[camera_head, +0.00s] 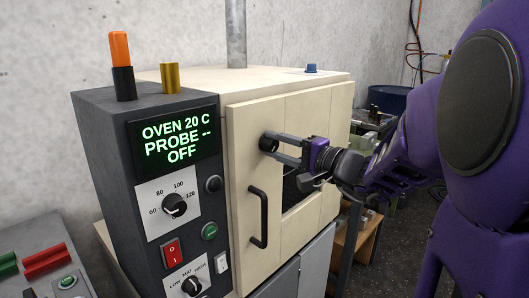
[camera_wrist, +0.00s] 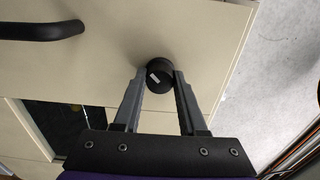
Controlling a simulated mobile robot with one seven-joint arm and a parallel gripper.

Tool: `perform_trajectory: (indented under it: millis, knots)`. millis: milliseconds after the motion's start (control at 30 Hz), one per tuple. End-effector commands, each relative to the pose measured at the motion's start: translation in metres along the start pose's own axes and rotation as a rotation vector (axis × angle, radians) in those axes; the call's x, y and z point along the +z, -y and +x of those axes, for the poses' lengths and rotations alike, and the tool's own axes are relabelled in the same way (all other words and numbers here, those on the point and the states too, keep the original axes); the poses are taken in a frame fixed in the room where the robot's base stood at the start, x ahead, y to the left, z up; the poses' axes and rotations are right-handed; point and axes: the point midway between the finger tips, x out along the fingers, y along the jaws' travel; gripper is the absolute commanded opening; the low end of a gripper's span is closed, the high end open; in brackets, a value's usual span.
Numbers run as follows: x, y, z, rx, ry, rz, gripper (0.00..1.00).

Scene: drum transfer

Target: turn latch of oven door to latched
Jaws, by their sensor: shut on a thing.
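The oven (camera_head: 290,80) is a cream box with a dark control panel on its left, reading "OVEN 20 C, PROBE --, OFF". Its door (camera_head: 245,130) looks closed. The latch is a round black knob (camera_head: 268,144) near the door's upper left, above the black door handle (camera_head: 258,217). In the wrist view the knob (camera_wrist: 159,74) has a short white mark, tilted. My gripper (camera_head: 275,146) reaches in from the right. In the wrist view its two fingers (camera_wrist: 160,84) are shut on the knob, one on each side. The handle (camera_wrist: 42,31) shows at upper left there.
A dark door window (camera_head: 290,190) lies right of the handle. The control panel has a dial (camera_head: 174,206) and a red switch (camera_head: 171,252). An orange-topped post (camera_head: 121,65) and a brass post (camera_head: 170,78) stand on the panel housing. A bench with red and green levers (camera_head: 42,262) is at lower left.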

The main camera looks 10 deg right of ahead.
Motion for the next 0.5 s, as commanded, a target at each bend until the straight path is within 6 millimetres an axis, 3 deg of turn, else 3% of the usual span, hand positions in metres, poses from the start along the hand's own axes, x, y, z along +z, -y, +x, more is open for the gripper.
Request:
perform_trajectory:
  millis: [500]
  knots:
    - [-0.0005, 0.0014, -0.0001, -0.002, 0.0, 0.475, 0.0]
